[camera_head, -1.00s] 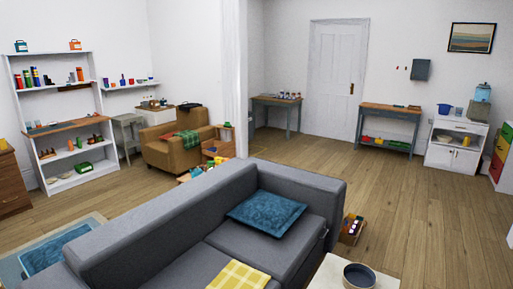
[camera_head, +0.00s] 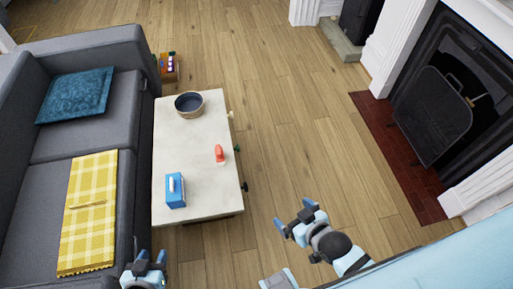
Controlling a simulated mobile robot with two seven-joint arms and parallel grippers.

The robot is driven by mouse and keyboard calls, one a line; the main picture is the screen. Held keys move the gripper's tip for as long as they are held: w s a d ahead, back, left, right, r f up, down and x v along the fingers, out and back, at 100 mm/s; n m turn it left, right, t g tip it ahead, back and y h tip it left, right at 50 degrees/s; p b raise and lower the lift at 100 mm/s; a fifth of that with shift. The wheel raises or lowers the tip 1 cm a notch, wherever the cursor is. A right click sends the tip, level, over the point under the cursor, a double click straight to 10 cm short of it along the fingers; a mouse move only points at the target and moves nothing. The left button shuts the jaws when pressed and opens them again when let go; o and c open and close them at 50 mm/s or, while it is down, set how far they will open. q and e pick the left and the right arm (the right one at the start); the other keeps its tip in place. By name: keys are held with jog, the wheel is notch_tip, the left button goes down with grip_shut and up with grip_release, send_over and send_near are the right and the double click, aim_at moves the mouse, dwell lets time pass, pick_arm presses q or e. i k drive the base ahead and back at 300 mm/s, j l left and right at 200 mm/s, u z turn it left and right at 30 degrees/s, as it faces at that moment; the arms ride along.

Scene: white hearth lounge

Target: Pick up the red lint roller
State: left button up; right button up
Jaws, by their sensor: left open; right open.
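A small red object (camera_head: 219,152) with a pale lower end, which looks like the red lint roller, lies on the white coffee table (camera_head: 185,140) near its right edge. My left gripper (camera_head: 151,256) is open and empty at the bottom, beside the sofa and below the table's near left corner. My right gripper (camera_head: 295,214) is open and empty over the floor, to the right of and below the table. Neither gripper touches the red object.
A blue box (camera_head: 175,190) and a dark bowl (camera_head: 189,104) stand on the table. A grey sofa (camera_head: 100,148) with a yellow checked blanket (camera_head: 88,225) is on the left. A fireplace screen (camera_head: 432,117) stands at right. Wooden floor (camera_head: 300,130) between is clear.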

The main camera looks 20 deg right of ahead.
aim_at(220, 157)
jog(key=z, duration=0.15)
jog(key=u, duration=1.9)
jog(key=z, duration=1.9)
jog(key=i+l, duration=0.2)
jog(key=l, duration=0.15)
jog(key=i+l+u, duration=0.1)
jog(key=i+l, duration=0.35)
jog(key=l, duration=0.25)
jog(key=i+l, duration=0.2)
jog(key=l, duration=0.15)
jog(key=u, duration=0.05)
